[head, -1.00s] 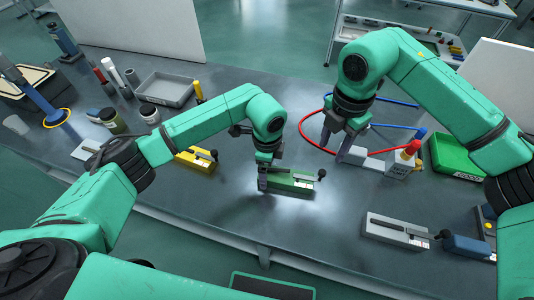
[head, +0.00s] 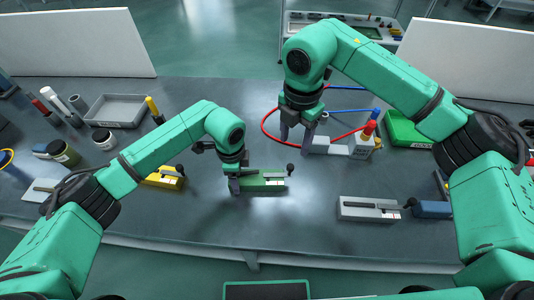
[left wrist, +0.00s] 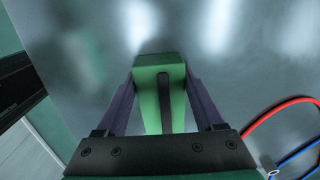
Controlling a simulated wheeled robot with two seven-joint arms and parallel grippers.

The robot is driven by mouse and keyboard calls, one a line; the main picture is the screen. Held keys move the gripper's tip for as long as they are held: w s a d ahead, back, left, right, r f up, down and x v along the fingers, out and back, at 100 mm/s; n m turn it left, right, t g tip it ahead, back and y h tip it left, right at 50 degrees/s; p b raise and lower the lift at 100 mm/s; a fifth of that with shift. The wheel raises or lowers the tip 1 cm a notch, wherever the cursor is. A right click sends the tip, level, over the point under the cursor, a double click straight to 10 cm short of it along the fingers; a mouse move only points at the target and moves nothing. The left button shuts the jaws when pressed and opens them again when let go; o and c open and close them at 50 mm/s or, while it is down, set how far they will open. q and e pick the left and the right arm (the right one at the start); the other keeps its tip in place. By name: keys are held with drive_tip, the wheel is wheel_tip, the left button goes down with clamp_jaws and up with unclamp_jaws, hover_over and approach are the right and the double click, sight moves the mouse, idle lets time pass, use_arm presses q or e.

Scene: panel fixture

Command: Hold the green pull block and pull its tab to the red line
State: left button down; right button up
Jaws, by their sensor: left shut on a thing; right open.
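The green pull block (head: 265,185) stands on the dark bench near its front middle. A dark ball-ended tab (head: 290,169) sticks out at its right end. My left gripper (head: 234,186) is shut on the left end of the block. In the left wrist view, the green block (left wrist: 152,100) sits between the two fingers of my left gripper (left wrist: 163,90), with a dark slot along its top. My right gripper (head: 297,132) is open and empty, above the bench, behind and right of the block. I cannot make out a red line on the block.
A yellow block (head: 165,178) stands left of the green one, and a grey block (head: 368,209) stands to the right. A red cable (head: 265,120) loops close to my right gripper from a grey fixture (head: 330,146). A green bin (head: 405,130) stands at right.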

sight(291, 166)
wheel_tip(291, 166, down, 12)
drive_tip(key=m, duration=0.7)
drive_tip(key=shift+f, duration=0.25)
clamp_jaws()
